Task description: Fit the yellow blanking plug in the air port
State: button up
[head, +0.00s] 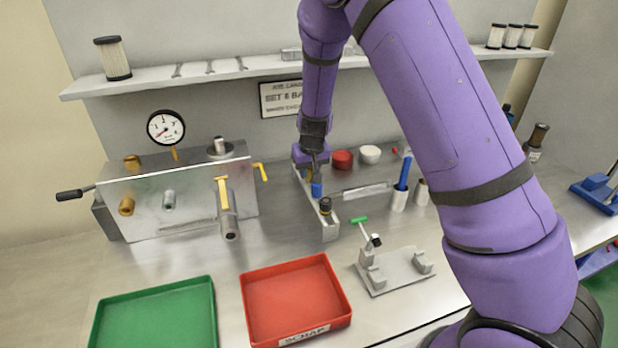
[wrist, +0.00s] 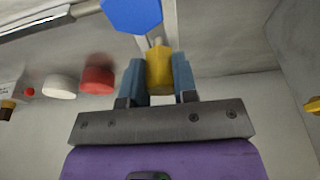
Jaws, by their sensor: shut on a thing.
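The yellow blanking plug (wrist: 159,70) is between the two fingers of my gripper (wrist: 158,82) in the wrist view. In the head view my gripper (head: 313,168) is low over the far end of a narrow grey rack (head: 330,232), just behind a blue plug (head: 316,190). The yellow plug is mostly hidden there, and I cannot tell whether it still touches the rack. The metal manifold block (head: 190,215) stands to the left, with a brass fitting (head: 127,206) and a silver fitting (head: 169,200) on its front. Which opening is the air port is not clear.
A black-topped plug (head: 326,206) stands at the rack's near end. Red (head: 342,159) and white (head: 370,154) caps are behind right. A valve with a yellow handle (head: 222,193) juts from the block. Red (head: 295,300) and green (head: 155,318) trays lie in front.

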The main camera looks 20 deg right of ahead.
jog(key=shift+w+v, duration=0.2)
jog(key=shift+v, duration=0.7)
jog(key=shift+w+v, duration=0.25)
jog(key=shift+v, duration=0.7)
jog(key=shift+r, duration=0.1)
